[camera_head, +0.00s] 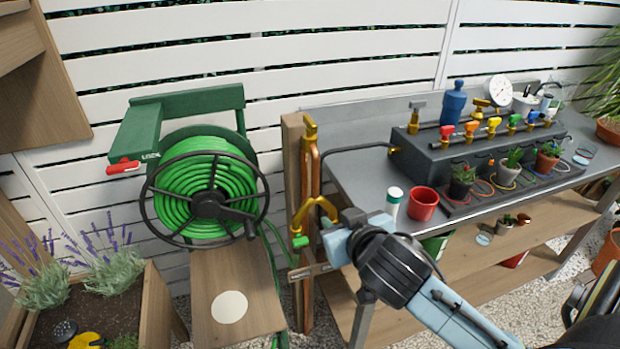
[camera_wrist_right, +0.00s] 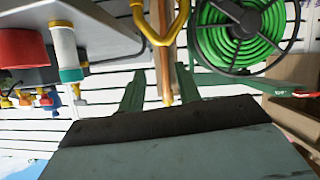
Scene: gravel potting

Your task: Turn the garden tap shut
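The garden tap's brass spout (camera_head: 318,203) curves out from an upright copper pipe (camera_head: 305,175) on a wooden post, with a green fitting (camera_head: 300,242) at its lower end. A brass fitting (camera_head: 310,130) sits at the pipe's top. My right gripper (camera_head: 330,238) is just right of the spout in the head view. In the right wrist view the gripper's two fingers (camera_wrist_right: 160,88) are apart, with the pipe's line between them and the yellow spout (camera_wrist_right: 160,38) beyond. I cannot tell whether they touch the tap. My left gripper is not in view.
A green hose reel (camera_head: 208,195) stands left of the post, above a wooden board (camera_head: 235,295). The grey bench (camera_head: 350,170) on the right holds a red pot (camera_head: 423,204), a white bottle (camera_head: 393,202) and a manifold with coloured valves (camera_head: 470,145). A lavender planter (camera_head: 150,310) is lower left.

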